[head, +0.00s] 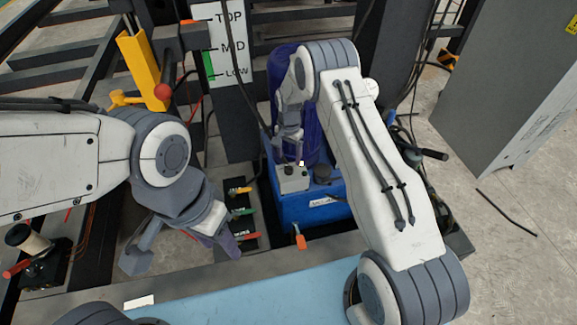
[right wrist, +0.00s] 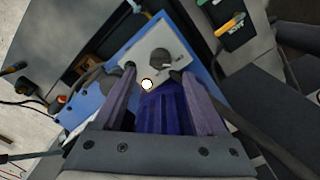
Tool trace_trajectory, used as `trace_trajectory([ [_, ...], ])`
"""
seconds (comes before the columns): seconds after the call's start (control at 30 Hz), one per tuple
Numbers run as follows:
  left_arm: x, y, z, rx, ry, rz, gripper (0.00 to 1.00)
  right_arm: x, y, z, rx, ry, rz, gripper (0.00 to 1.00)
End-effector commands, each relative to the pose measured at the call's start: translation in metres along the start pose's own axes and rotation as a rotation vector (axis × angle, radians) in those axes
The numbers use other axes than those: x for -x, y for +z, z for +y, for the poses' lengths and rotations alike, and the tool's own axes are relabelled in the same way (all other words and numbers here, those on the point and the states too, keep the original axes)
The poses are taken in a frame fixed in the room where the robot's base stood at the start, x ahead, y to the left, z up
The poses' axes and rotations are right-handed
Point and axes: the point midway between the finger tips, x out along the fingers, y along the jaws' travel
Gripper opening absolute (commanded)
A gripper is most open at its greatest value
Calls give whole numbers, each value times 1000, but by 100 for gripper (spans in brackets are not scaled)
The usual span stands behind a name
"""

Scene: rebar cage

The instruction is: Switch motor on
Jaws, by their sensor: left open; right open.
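The blue motor unit (head: 318,212) stands beyond the front ledge, with a dark blue ribbed cylinder (head: 283,75) rising behind it. A small light-grey switch box (head: 291,181) sits on its top. In the right wrist view the box (right wrist: 135,53) has a dark round knob and a small white ball-shaped part (right wrist: 147,85) at its edge. My right gripper (head: 290,158) is open just above the box; in its wrist view the fingertips (right wrist: 154,72) lie on either side of the knob, and contact cannot be told. My left gripper (head: 180,256) is open and empty at the left.
A row of coloured-handled valves (head: 240,212) lies left of the motor unit. An orange-handled lever (head: 299,240) is in front. A yellow post (head: 138,68) and a TOP/MID/LOW gauge board (head: 226,45) stand behind. A grey cabinet (head: 500,80) is at right; floor beside it is mostly clear.

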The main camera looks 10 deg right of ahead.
Motion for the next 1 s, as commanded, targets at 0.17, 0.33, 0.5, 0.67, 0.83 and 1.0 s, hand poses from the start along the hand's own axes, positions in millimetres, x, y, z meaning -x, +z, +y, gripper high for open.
trace_trajectory([
  [0.17, 1, 0, 0, 0, 0, 0, 50, -34, 1, 0, 2, 2, -2, 74],
  [0.33, 1, 0, 0, 0, 0, 0, 50, -52, 1, 0, 2, 1, -1, 74],
  [0.5, 1, 0, 0, 0, 0, 0, 50, -58, 0, 0, 2, -1, 0, 74],
  [0.67, 1, 0, 0, 0, 0, 0, 50, -58, 0, 0, 2, -1, 0, 74],
  [0.83, 1, 0, 0, 0, 0, 0, 50, -58, 0, 0, 2, -1, 0, 28],
  [1.0, 1, 0, 0, 0, 0, 0, 50, -58, 0, 0, 2, -1, 0, 0],
])
